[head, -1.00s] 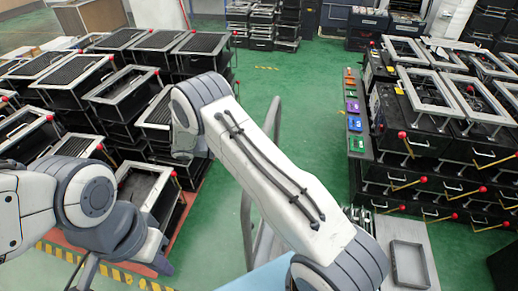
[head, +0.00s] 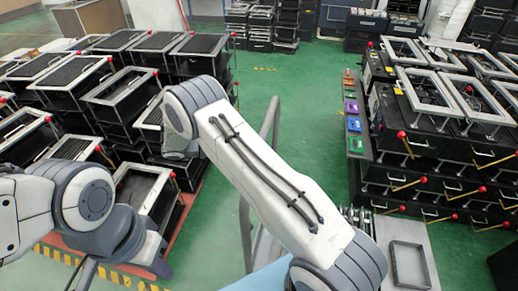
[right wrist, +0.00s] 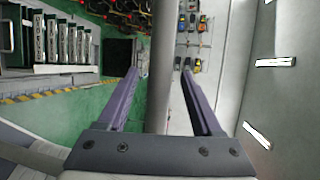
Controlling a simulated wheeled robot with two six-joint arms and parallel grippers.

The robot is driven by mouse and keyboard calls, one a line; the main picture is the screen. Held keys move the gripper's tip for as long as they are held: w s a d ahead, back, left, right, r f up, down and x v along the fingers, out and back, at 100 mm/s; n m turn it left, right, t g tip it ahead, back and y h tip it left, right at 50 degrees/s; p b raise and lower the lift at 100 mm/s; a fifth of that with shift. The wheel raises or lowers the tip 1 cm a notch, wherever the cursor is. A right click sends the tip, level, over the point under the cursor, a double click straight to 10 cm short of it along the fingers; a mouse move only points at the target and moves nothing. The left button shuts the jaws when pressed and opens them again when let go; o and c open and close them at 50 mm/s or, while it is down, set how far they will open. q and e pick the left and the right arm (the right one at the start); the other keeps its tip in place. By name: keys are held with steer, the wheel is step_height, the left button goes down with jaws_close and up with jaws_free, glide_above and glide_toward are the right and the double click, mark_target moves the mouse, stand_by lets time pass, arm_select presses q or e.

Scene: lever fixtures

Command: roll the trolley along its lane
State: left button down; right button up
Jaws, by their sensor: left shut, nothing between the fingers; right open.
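A grey metal rail (head: 246,228), which may be the trolley's handle, rises beside my right forearm in the head view. A pale blue surface lies at its foot, mostly hidden by my arm. In the right wrist view a grey bar (right wrist: 161,45) runs between the fingers of my open right gripper (right wrist: 160,72); I cannot tell whether they touch it. In the head view my right gripper is hidden behind its arm. My left gripper (head: 158,265) is low at the left, shut and empty, apart from the rail.
Stacked black fixtures with red-knobbed levers stand at the left (head: 130,90) and right (head: 440,130). Coloured bins (head: 352,123) line the right side of the green floor (head: 300,110). A grey tray (head: 410,265) lies at lower right. The green aisle between the stacks is clear.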

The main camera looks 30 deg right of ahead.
steer(key=b+v, duration=0.3)
steer(key=v, duration=0.5)
steer(key=shift+a, duration=0.3)
